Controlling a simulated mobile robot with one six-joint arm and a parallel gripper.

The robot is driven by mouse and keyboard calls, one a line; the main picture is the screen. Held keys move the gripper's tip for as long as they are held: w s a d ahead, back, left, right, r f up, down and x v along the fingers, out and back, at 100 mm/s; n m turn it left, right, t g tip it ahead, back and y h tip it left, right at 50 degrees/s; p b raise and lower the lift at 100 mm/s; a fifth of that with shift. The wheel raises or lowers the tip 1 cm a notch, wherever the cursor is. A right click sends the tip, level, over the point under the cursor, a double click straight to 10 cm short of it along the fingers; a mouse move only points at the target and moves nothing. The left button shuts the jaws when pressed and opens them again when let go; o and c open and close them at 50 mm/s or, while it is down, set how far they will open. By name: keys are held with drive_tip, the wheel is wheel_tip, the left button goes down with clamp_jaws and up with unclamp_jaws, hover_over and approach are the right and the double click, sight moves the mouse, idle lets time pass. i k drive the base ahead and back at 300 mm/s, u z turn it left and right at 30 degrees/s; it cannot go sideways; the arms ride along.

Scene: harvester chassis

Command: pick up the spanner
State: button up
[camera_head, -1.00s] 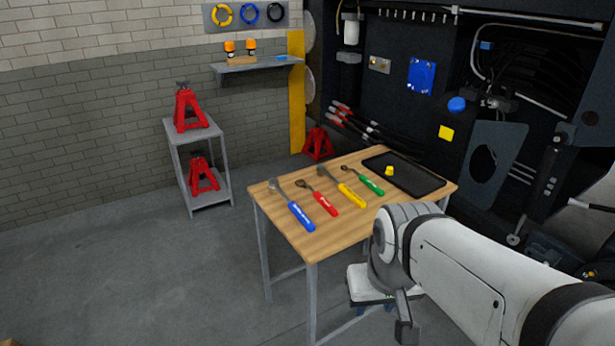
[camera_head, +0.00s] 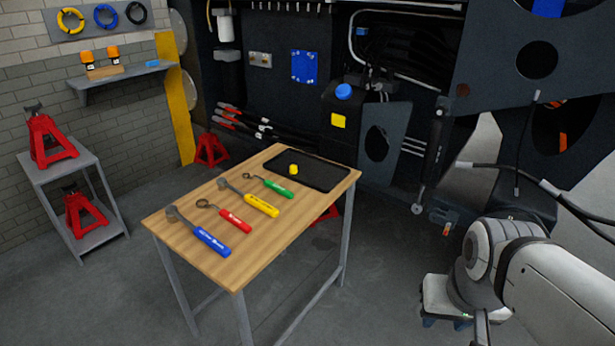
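Several hand tools lie in a row on a wooden table (camera_head: 270,240). They are a blue-handled tool (camera_head: 200,233), a red-handled tool with a ring-shaped head (camera_head: 226,215), a yellow-handled tool (camera_head: 249,199) and a green-handled tool with a ring-like head (camera_head: 268,186). The heads are too small to tell surely which one is the spanner. My gripper (camera_head: 481,331) is at the bottom right, to the right of the table and apart from every tool. It is mostly cut off by the frame's lower edge, so its opening is not visible.
A grey stand (camera_head: 55,185) holds red jacks (camera_head: 45,138) at left. The dark machine (camera_head: 290,95) stands behind. Floor between table and arm is clear.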

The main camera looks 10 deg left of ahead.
sight(240, 224)
drive_tip(key=z, duration=0.55)
drive_tip(key=i, duration=2.05)
drive_tip(key=u, duration=0.55)
drive_tip(key=k, duration=0.05)
drive_tip(key=u, duration=2.65)
drive_tip(key=i, duration=1)
